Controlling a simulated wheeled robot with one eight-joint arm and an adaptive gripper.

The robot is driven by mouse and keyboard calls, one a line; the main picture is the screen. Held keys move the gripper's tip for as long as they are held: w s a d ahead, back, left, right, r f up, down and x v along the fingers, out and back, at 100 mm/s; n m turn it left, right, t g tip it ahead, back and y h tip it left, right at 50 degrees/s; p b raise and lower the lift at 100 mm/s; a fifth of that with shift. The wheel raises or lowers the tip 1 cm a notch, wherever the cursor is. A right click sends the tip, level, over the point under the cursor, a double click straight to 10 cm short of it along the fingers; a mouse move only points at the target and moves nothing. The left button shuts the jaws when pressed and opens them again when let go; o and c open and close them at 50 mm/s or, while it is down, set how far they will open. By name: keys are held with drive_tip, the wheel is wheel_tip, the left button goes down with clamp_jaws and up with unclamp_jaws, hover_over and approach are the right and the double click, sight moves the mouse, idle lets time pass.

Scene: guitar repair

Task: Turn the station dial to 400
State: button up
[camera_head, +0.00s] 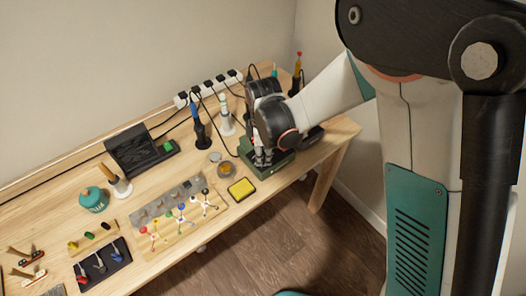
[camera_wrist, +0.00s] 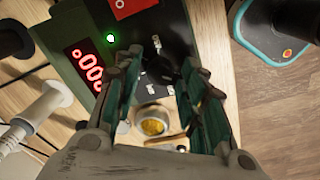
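The soldering station is a dark green box (camera_head: 283,158) near the right end of the workbench, mostly covered by my arm in the head view. In the wrist view its dark front panel (camera_wrist: 168,22) shows a red switch (camera_wrist: 133,7), a lit green lamp (camera_wrist: 110,38) and a red display (camera_wrist: 84,70). The display shows zeros, partly cut off by a finger. Small white marks lie on the panel between my fingers; the dial is dark and hard to make out there. My gripper (camera_wrist: 160,68) is open, its two fingers apart over this panel. Contact with the dial cannot be told.
A round tin of brass wool (camera_wrist: 152,122) and a yellow sponge tray (camera_head: 242,188) lie in front of the station. Iron stands (camera_head: 202,132) and a power strip (camera_head: 210,88) are left and behind. The bench's right edge (camera_head: 340,143) is close.

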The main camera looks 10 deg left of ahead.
clamp_jaws()
